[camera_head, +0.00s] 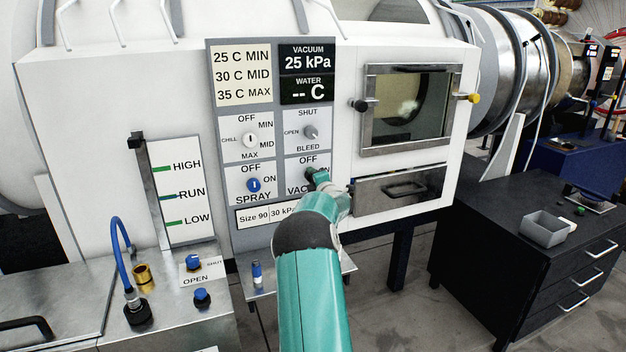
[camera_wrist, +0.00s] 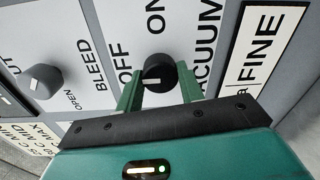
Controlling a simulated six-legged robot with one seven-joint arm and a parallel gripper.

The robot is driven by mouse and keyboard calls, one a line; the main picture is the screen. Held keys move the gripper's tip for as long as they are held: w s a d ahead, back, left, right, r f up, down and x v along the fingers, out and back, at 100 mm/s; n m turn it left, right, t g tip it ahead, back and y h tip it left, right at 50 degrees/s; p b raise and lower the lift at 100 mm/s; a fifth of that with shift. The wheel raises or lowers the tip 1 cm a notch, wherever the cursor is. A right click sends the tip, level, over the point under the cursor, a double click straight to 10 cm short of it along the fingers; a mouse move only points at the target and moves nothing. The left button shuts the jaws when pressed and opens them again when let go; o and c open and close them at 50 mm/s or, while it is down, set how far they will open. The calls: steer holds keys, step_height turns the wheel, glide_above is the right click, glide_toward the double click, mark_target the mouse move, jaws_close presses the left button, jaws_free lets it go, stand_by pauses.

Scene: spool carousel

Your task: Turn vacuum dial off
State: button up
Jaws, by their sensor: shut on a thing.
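The vacuum dial is a black knob on the grey control panel (camera_head: 226,220), between the labels OFF, ON and VACUUM. In the wrist view the dial (camera_wrist: 160,70) sits between the two green fingers of my gripper (camera_wrist: 158,90), which are shut on its sides. In the head view my gripper (camera_head: 321,180) covers most of the dial and part of the word VACUUM. The vacuum display (camera_head: 307,57) reads 25 kPa.
A grey bleed knob (camera_head: 310,132) sits just above, with a white chill knob (camera_head: 250,140) and a blue spray knob (camera_head: 254,185) to the left. A windowed door (camera_head: 455,107) and a drawer (camera_head: 372,196) lie to the right. A small shelf (camera_head: 350,265) is below.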

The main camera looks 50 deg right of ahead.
steer(key=o, duration=1)
steer(key=shift+s, duration=0.15)
steer(key=v, duration=1.3)
steer(key=shift+s+a+f, duration=0.15)
steer(key=shift+s+a, duration=0.05)
steer(key=shift+s, duration=0.05)
